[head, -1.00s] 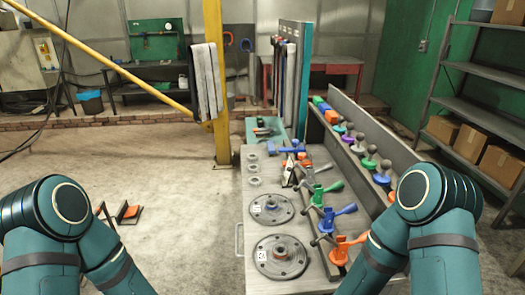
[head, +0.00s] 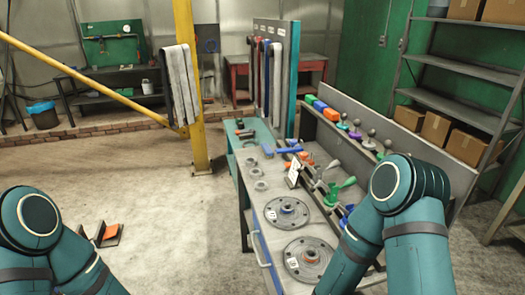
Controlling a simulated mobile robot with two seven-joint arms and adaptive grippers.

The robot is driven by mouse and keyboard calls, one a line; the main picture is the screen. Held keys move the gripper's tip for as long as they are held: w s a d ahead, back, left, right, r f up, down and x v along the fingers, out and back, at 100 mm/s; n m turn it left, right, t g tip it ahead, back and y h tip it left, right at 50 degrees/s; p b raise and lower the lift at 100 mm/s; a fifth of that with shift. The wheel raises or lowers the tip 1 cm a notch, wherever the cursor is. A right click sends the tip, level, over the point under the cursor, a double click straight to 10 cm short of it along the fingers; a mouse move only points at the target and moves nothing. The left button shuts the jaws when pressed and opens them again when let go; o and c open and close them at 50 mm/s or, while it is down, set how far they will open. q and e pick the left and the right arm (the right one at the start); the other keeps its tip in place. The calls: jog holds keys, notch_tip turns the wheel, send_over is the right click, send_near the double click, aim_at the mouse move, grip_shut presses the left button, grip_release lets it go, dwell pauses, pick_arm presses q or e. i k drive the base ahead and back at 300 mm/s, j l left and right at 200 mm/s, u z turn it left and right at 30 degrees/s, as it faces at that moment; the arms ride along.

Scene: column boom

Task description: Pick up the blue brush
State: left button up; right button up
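A long blue tool (head: 288,150), which may be the blue brush, lies near the far end of the grey workbench (head: 262,222). It is small in the head view, and I cannot make out bristles. My arms come in at the lower left and lower right, but both grippers are out of the picture. My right arm hides part of the bench's near right side.
Two round flanges (head: 287,211) lie on the bench. A rack along its right side holds coloured blocks (head: 320,106) and several knobbed tools. A teal table (head: 255,136) adjoins the far end.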

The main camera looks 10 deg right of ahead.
aim_at(268, 153)
jog(key=i+j, duration=0.15)
jog(key=j, duration=0.15)
jog(key=i+j+z, duration=0.15)
jog(key=i+j, duration=0.2)
jog(key=j, duration=0.3)
jog(key=i+j+z, duration=0.15)
jog(key=i+j, duration=0.2)
jog(key=i+j+z, duration=0.1)
jog(key=i+j, duration=0.25)
jog(key=j, duration=0.15)
jog(key=i+j+z, duration=0.25)
jog(key=i+j, duration=0.55)
jog(key=i, duration=0.1)
